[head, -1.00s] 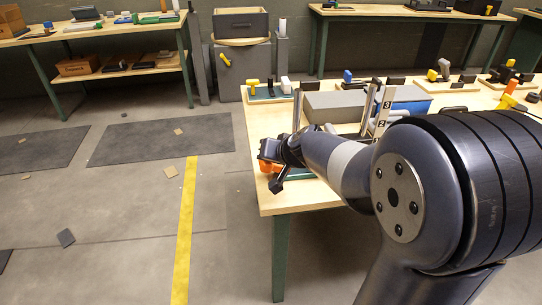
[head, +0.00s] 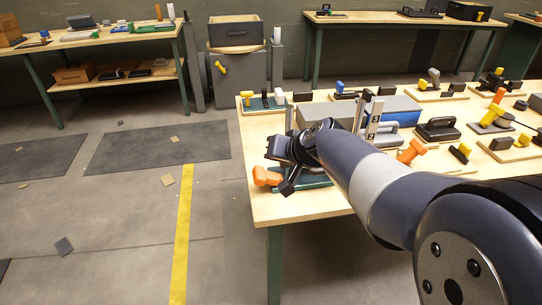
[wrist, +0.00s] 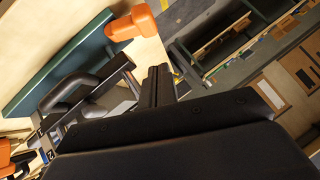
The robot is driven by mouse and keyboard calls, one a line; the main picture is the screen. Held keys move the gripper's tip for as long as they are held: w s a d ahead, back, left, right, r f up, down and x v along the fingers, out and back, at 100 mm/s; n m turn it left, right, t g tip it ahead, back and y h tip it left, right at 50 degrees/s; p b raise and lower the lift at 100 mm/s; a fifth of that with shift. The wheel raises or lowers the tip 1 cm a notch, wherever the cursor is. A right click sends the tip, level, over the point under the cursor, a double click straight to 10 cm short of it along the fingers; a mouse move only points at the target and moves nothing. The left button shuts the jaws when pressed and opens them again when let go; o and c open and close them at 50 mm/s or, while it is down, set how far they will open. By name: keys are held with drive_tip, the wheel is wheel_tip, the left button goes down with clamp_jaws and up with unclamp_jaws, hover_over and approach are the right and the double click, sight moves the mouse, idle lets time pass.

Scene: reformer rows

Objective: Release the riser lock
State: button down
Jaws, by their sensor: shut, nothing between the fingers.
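My gripper (head: 289,188) is over the front left corner of the near table, pointing down. In the wrist view its two fingers (wrist: 157,85) are together with nothing between them. An orange handle (head: 265,177) is just left of the fingers in the head view. The wrist view shows it as an orange knob (wrist: 133,25) at the end of a dark teal base (wrist: 62,62), apart from the fingers. A dark bar handle (wrist: 75,95) lies beside the base. Upright numbered posts (head: 373,120) stand behind my arm. I cannot tell which part is the riser lock.
A second orange handle (head: 411,151) is right of the posts. A small board with a yellow knob (head: 247,96) sits at the table's back left. Several other fixtures fill the table's right side.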

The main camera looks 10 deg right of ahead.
drive_tip(key=v, duration=0.3)
drive_tip(key=shift+s+r, duration=0.15)
drive_tip(key=shift+a, duration=0.1)
drive_tip(key=b, duration=0.2)
hover_over(269, 177)
drive_tip(key=s, duration=0.2)
wheel_tip(269, 177, down, 8)
drive_tip(key=d+m+y+b, duration=0.1)
drive_tip(key=y, duration=0.1)
drive_tip(key=d+f+m+t+y, duration=0.1)
drive_tip(key=d+y, duration=0.1)
drive_tip(key=shift+w+d+f+m+y+b, duration=0.2)
drive_tip(key=shift+m+y+b, duration=0.1)
drive_tip(key=shift+m+b, duration=0.1)
drive_tip(key=shift+d+r+m+y+p, duration=0.1)
drive_tip(key=shift+d+m+y+p, duration=0.2)
drive_tip(key=shift+p, duration=0.1)
